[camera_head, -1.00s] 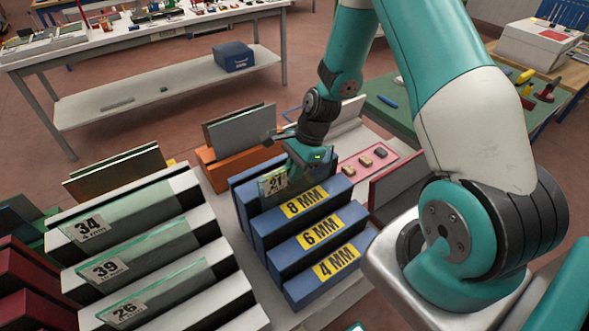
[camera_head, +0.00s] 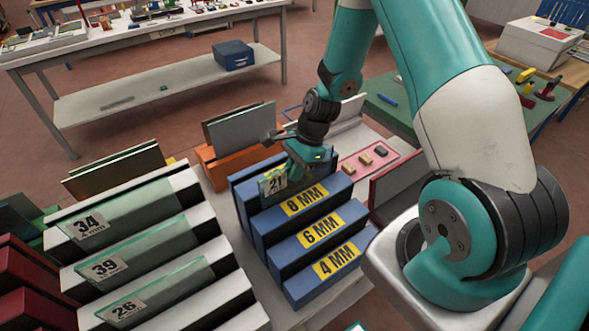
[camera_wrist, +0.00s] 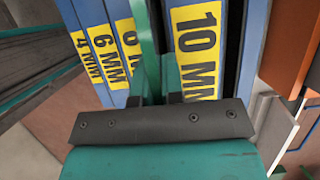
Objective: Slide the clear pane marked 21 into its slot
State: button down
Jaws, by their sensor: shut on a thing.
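The clear pane marked 21 (camera_head: 275,183) is upright at the back part of the blue slotted rack (camera_head: 262,236), just behind the 8 MM step. My gripper (camera_head: 303,168) is shut on its upper edge. In the wrist view the pane (camera_wrist: 150,50) shows edge-on below my gripper (camera_wrist: 154,97), between the partly covered 8 MM label and the 10 MM label (camera_wrist: 197,45). The 6 MM label (camera_head: 322,231) and 4 MM label (camera_head: 336,261) are on the nearer steps. The pane's lower edge is hidden, so I cannot tell how deep it sits.
A white rack (camera_head: 232,296) at the left holds panes marked 34 (camera_head: 130,218), 39 (camera_head: 150,250) and 26 (camera_head: 170,285). An orange holder (camera_head: 222,174) with a grey pane stands behind the blue rack. A pink tray (camera_head: 367,163) with small blocks lies to the right.

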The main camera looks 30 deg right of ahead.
jog(key=c, duration=1.2)
grip_release()
jog(key=shift+o, duration=0.2)
jog(key=b+v, duration=0.2)
jog(key=v, duration=1.5)
jog(key=shift+r, duration=0.2)
jog(key=shift+d, duration=0.1)
